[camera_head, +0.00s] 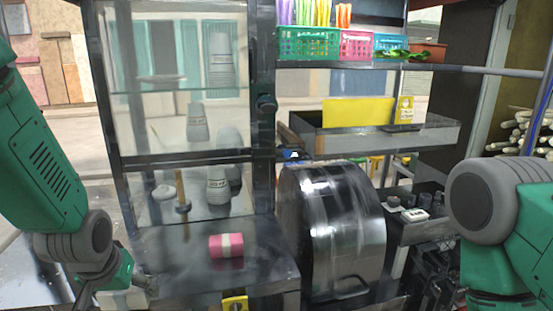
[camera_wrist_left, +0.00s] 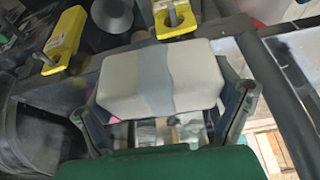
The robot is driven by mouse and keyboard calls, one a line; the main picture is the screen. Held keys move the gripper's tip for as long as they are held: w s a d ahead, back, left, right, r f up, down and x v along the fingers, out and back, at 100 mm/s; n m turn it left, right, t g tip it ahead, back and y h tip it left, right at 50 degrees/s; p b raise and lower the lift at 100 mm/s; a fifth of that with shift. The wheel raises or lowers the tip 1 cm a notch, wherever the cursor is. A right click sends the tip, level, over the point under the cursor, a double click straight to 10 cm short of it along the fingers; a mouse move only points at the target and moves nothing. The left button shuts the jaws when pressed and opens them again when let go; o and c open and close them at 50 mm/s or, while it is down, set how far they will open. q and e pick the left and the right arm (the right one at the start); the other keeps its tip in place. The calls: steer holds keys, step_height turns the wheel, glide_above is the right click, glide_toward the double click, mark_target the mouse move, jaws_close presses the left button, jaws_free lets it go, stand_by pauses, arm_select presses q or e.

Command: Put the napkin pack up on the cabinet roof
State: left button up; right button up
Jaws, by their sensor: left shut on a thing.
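A white pack with a grey band (camera_wrist_left: 108,85), which looks like the napkin pack, sits between the two fingers of my left gripper (camera_wrist_left: 166,108) in the left wrist view. The left gripper is shut on it. In the head view my left gripper (camera_head: 112,285) is low at the left, by the front left edge of the cabinet counter, and the white pack (camera_head: 127,299) shows only in part at its fingers. The glass-walled cabinet (camera_head: 155,158) stands ahead with cups inside. Its roof is out of the head view. My right gripper is out of view.
A pink and white pack (camera_head: 226,245) lies on the dark counter (camera_head: 180,262). A dark metal drum (camera_head: 335,230) stands right of the counter. A shelf with coloured baskets (camera_head: 308,43) and a tray with a yellow panel (camera_head: 358,112) are at upper right.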

arm_select(q)
steer(key=s+d+f+m, duration=0.2)
steer(key=s+d+f, duration=0.4)
steer(key=s, duration=0.4)
step_height(320, 180, down, 9)
steer(key=b, duration=0.9)
steer(key=shift+w+f+h, duration=0.15)
steer(key=shift+w+h, duration=0.15)
steer(key=shift+h, duration=0.1)
steer(key=shift+b, duration=0.3)
